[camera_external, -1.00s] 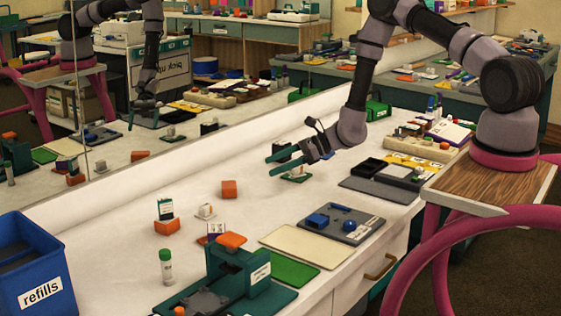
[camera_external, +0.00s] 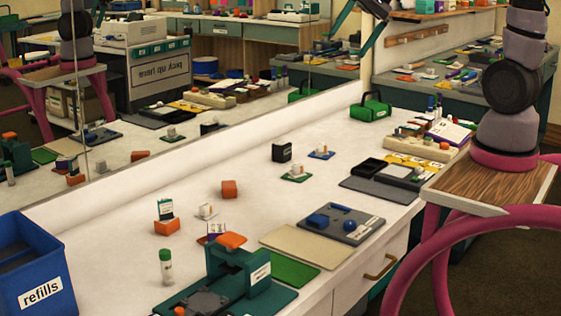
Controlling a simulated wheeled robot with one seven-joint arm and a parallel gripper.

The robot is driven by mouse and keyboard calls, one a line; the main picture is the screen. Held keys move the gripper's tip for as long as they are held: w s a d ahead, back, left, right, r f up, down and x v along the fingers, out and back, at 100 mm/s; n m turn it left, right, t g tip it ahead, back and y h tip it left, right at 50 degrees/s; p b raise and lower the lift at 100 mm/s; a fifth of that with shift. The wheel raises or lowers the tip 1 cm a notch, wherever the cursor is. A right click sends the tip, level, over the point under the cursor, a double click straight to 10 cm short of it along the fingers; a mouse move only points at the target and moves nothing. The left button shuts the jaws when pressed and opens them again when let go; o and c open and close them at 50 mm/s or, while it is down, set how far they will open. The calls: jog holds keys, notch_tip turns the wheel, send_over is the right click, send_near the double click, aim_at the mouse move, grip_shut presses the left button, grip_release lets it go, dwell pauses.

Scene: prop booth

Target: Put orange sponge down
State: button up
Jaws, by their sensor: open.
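Three orange blocks show on the white table, and I cannot tell which is the sponge. One orange block (camera_external: 229,189) lies alone near the mirror. A second orange block (camera_external: 167,228) has a small white-and-green card standing on it. My gripper (camera_external: 358,27) is at the top edge, high above the table in front of the mirror. Its two teal fingers are apart, with nothing seen between them. Much of my arm is out of the picture.
A blue "refills" bin (camera_external: 40,294) stands at the front left. A black box (camera_external: 282,152) and small green and blue pads stand mid-table. Grey trays (camera_external: 342,223) lie along the front edge. A green case (camera_external: 371,107) stands at the back. White table around the lone block is clear.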

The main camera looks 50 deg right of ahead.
jog(key=s+d+r+n+t+h, duration=0.1)
jog(key=s+d+r+t+h, duration=0.1)
jog(key=s, duration=0.4)
jog(key=s+d+r+n+t+h, duration=0.1)
jog(key=s+d+r+n+h, duration=0.1)
jog(key=s+d+r, duration=0.2)
jog(key=s+d, duration=0.2)
jog(key=s, duration=0.1)
jog(key=shift+d+r+n+t+h, duration=0.15)
jog(key=shift+r+n+t+h, duration=0.15)
jog(key=shift+r+t+h, duration=0.1)
